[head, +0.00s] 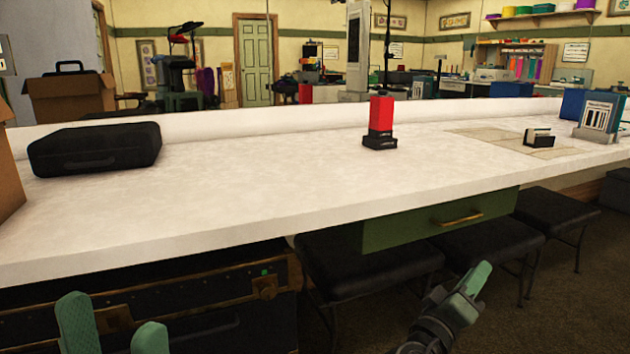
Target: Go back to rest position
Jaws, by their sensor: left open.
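My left gripper (112,328) shows at the bottom left as two green fingertips held apart, with nothing between them. It is low, in front of the counter, over a dark trunk. My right gripper (471,283) is at the bottom, right of centre, below the counter edge and in front of the black stools. Its green fingers are seen side-on and overlap, so I cannot tell whether they are parted. No object is seen in it. Both grippers are clear of the countertop.
The white counter (230,205) holds a black case (95,148), a red-and-black device (380,125) and a small black item (538,137). A green drawer (440,218) hangs below. Black stools (370,262) and a dark trunk (220,290) stand beneath it.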

